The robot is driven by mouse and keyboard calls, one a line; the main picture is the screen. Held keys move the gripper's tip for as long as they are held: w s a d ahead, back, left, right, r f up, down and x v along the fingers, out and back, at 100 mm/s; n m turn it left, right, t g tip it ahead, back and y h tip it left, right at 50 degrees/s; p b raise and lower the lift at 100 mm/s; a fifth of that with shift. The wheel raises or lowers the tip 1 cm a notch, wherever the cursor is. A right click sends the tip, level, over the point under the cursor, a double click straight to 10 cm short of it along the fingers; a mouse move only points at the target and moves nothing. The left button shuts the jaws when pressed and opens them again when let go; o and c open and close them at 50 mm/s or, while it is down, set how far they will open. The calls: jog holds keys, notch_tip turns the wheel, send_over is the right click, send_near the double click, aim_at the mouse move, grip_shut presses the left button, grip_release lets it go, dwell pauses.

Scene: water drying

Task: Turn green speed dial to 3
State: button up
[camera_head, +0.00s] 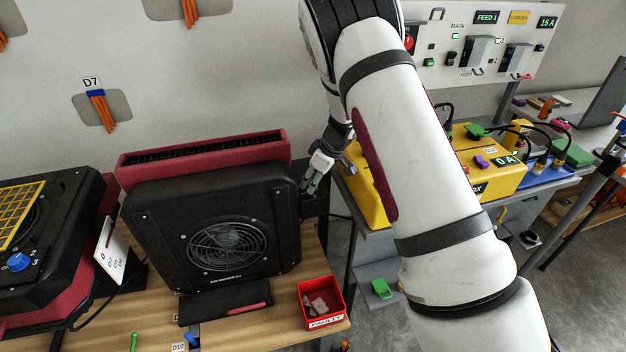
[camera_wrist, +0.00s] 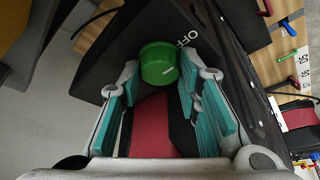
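The green speed dial (camera_wrist: 158,62) is on a black panel (camera_wrist: 122,48) with "OFF" printed beside it, in the wrist view. A pale mark shows on the dial's face near its lower right edge. My gripper (camera_wrist: 157,82) is open, with one teal-padded finger on each side of the dial. I cannot tell whether the pads touch it. In the head view my gripper (camera_head: 318,172) is at the right side of the black and red fan unit (camera_head: 155,225).
A red bin (camera_head: 334,312) with small pieces stands on the wooden table by the fan unit. A second black and red unit with a blue dial (camera_head: 18,262) is at the left. A yellow box (camera_head: 372,205) stands on a bench to the right, behind my arm.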

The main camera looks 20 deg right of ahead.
jog(key=shift+m+h, duration=0.3)
jog(key=shift+m, duration=0.5)
jog(key=o, duration=0.9)
jog(key=shift+c, duration=0.2)
jog(key=v, duration=1.2)
jog(key=shift+s, duration=0.25)
